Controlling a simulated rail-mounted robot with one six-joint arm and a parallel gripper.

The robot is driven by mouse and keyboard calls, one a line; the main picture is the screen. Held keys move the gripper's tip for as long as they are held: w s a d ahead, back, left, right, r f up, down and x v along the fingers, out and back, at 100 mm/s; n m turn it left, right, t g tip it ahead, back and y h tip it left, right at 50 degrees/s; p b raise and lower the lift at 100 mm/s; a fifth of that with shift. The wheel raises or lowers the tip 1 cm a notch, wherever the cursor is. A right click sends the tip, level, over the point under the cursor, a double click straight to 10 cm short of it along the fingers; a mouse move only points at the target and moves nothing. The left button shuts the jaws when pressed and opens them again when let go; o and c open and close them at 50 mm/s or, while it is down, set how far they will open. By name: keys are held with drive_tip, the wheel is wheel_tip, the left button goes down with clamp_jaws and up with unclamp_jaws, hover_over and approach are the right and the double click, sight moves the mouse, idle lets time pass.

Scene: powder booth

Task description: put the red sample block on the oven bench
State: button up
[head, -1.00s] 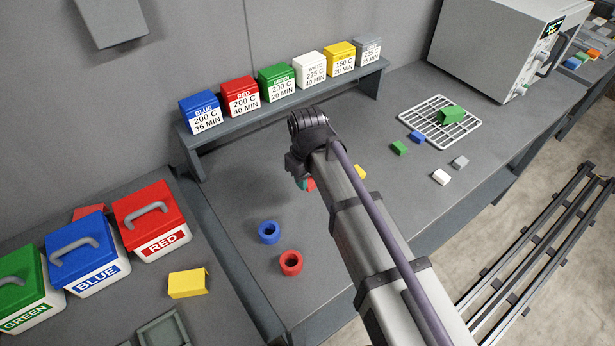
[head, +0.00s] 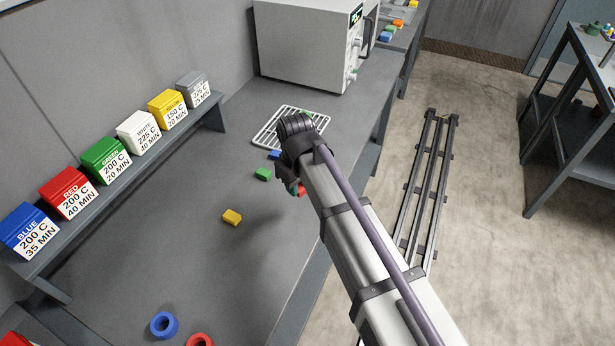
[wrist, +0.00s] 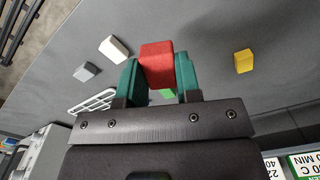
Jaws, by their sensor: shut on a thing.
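The red sample block (wrist: 157,63) is held between the teal fingertips of my gripper (wrist: 157,80) in the wrist view. In the head view only a small red part of the block (head: 302,190) shows beside my gripper (head: 294,187). My gripper is shut on it, above the grey oven bench (head: 185,240), close to the wire rack. The bench runs up to the white oven (head: 310,45) at its far end. I cannot tell the exact height of the block over the bench.
The wire rack (head: 268,132) lies before the oven, partly hidden by my arm. A green block (head: 263,174), a blue block (head: 275,155) and a yellow block (head: 232,217) lie on the bench. White (wrist: 114,48) and grey (wrist: 87,71) blocks show in the wrist view. A placard shelf (head: 150,160) stands left.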

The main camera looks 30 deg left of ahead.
drive_tip(key=shift+w+d, duration=0.1)
drive_tip(key=b, duration=0.7)
hover_over(298, 214)
wheel_tip(298, 214, down, 7)
drive_tip(key=shift+r, duration=0.15)
wheel_tip(298, 214, down, 4)
drive_tip(key=b, duration=0.3)
drive_tip(key=shift+w, duration=0.1)
drive_tip(key=shift+r, duration=0.4)
drive_tip(key=shift+c, duration=0.3)
drive_tip(key=shift+f, duration=0.3)
drive_tip(key=o, duration=1)
drive_tip(key=shift+r, duration=0.1)
